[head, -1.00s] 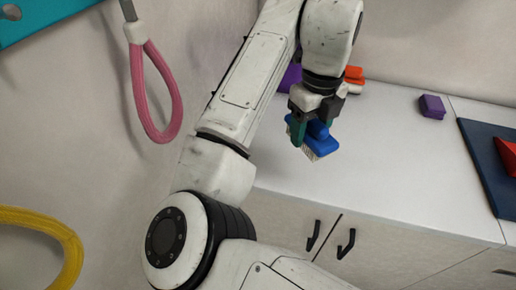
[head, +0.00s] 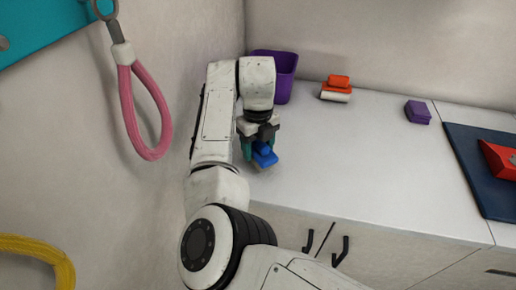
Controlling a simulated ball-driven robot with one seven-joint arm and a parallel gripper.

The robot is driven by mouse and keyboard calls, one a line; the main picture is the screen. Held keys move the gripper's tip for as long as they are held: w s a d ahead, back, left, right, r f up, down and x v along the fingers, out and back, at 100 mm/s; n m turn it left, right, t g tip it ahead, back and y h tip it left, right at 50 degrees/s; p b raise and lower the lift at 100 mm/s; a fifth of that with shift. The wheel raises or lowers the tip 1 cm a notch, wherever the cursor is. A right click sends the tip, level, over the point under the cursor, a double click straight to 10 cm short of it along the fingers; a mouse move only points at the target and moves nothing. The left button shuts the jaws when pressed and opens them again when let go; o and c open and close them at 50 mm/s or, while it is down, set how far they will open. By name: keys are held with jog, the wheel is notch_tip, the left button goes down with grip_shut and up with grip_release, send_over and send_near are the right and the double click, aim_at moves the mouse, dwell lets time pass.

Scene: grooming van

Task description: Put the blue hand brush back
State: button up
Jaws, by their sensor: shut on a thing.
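The blue hand brush (head: 265,159) is held in my gripper (head: 258,152), low over the left part of the white counter. The teal fingers are shut on it from either side. I cannot tell whether the brush touches the counter. A purple bin (head: 285,78) stands on the counter behind my gripper, against the back wall. My arm hides the bin's left part. An orange brush (head: 338,83) with pale bristles lies on the counter to the right of the bin.
The white counter (head: 360,150) is clear in its middle. A purple block-like thing (head: 418,112) lies farther right. A dark blue mat (head: 462,150) with a red thing (head: 500,158) on it is at the right. A pink loop (head: 145,120) hangs at the left wall.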

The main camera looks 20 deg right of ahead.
jog(key=shift+f, duration=0.7)
jog(key=shift+f, duration=0.1)
jog(key=o, duration=1.1)
notch_tip(320, 180, up, 12)
jog(key=shift+r+b, duration=0.15)
jog(key=shift+b, duration=0.6)
